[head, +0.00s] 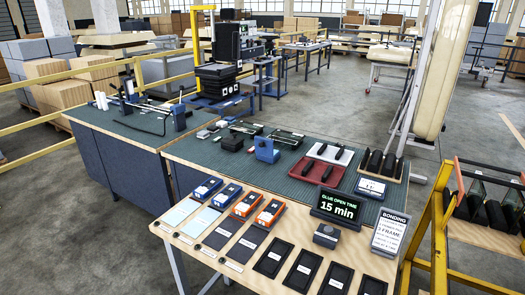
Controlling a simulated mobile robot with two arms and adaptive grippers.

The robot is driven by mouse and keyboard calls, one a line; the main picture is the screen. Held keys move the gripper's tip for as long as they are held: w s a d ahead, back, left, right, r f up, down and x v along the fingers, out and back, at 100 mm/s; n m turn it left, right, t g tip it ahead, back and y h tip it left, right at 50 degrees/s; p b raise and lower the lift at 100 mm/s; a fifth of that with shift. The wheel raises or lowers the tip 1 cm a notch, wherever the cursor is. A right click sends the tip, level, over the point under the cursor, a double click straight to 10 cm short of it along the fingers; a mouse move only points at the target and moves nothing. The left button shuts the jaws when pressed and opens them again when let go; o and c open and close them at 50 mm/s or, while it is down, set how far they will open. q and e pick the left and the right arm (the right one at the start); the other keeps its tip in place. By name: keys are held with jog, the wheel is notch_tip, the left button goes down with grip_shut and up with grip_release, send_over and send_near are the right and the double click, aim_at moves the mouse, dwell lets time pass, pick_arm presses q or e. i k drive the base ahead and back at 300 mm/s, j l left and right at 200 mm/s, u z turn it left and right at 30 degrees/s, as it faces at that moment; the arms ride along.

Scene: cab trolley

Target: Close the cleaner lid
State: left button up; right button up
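I cannot tell for sure which thing is the cleaner or whether a lid stands open; nothing in the head view is legibly marked as one. A small blue block-like holder (266,150) stands on the green bench mat (215,153), with a small black box (232,144) to its left. Blue cases (207,188) and orange cases (248,204) lie in a row on the front tabletop. Neither of my grippers is in view.
The front table bears several dark trays (272,259), a glue timer (339,206) reading 15 min, and a bonding sign (390,232). A red tray (310,170) and white tray (330,153) lie behind. A yellow frame (439,230) stands at the right; floor (60,240) is clear at lower left.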

aim_at(262, 149)
jog(key=i+j+z, duration=0.2)
jog(key=j, duration=0.2)
jog(key=i+j+z, duration=0.15)
jog(key=j, duration=0.25)
jog(key=i+j+z, duration=0.2)
jog(key=j, duration=0.2)
jog(key=j+z, duration=0.2)
jog(key=j, duration=0.25)
